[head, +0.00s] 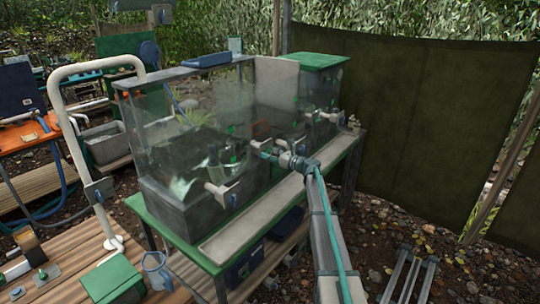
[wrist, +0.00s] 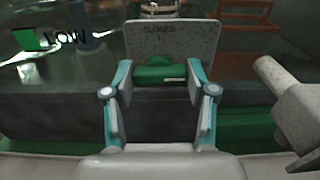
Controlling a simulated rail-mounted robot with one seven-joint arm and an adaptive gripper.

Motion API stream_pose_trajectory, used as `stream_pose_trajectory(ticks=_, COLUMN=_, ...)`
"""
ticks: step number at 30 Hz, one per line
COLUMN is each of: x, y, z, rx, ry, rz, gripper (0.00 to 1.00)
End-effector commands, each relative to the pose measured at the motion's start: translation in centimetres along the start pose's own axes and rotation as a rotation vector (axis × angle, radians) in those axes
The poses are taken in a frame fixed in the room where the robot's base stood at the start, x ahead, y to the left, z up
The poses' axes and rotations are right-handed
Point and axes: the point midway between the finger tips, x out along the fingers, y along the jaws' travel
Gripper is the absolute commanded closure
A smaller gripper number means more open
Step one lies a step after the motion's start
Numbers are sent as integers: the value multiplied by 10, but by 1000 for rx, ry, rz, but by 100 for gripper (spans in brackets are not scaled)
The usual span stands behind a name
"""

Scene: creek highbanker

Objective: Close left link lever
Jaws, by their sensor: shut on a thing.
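In the wrist view, a green lever (wrist: 160,74) lies crosswise in front of a speckled grey plate (wrist: 172,40) marked "CLOSED". My gripper (wrist: 160,85) has its two teal-and-grey fingers at either end of the green lever and is shut on it. In the head view, my gripper (head: 265,155) reaches the front of the clear-walled tank (head: 163,136), right of its middle. The lever is too small and too hidden by my gripper to make out there. I cannot tell its exact angle.
A pale grey valve fitting (wrist: 300,115) sticks out close to the right of my fingers. Another valve (head: 222,191) is on the tank front at left. The green-edged bench (head: 160,225) holds the tank. A dark screen (head: 405,130) stands at right.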

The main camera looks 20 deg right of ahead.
Motion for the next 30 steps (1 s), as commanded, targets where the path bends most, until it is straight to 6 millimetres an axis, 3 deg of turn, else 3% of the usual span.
stream_pose_trajectory(ticks=11, x=0, y=0, z=-7, rx=-205, ry=-1, rz=0, gripper=79)
stream_pose_trajectory(ticks=30, x=0, y=0, z=-7, rx=-809, ry=-1, rz=0, gripper=79)
